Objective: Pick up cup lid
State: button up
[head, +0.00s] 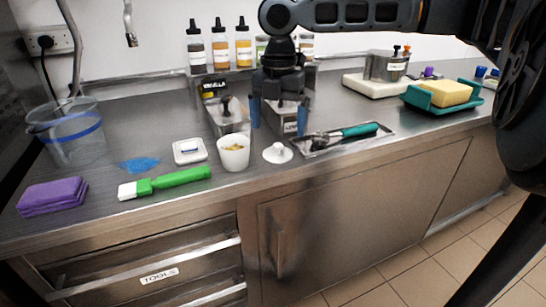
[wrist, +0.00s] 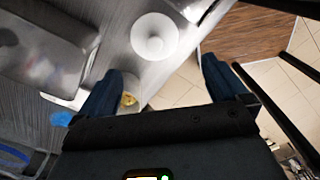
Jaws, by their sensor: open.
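The cup lid (head: 278,152) is a small white disc with a raised knob, lying on the steel counter near its front edge. In the wrist view the lid (wrist: 154,37) is fully visible, beyond the gap between the fingertips. My gripper (head: 279,122) points down with two blue fingers spread apart and nothing between them. In the head view it appears behind the lid, in front of the metal bins. The wrist view shows my gripper (wrist: 164,70) open, apart from the lid. A white cup (head: 233,155) with yellowish contents stands just left of the lid.
A metal tray (head: 376,142) with a teal-handled scoop (head: 358,130) lies right of the lid. A white square scale (head: 189,151) and a green brush (head: 180,178) are left of the cup. Metal bins (head: 226,122) stand behind. Bare counter lies in front of the lid.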

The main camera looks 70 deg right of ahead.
aim_at(277, 145)
jog(key=f, duration=0.6)
jog(key=shift+w+d+f, duration=0.25)
jog(key=shift+d+f, duration=0.15)
jog(key=c, duration=1)
jog(key=shift+r, duration=0.1)
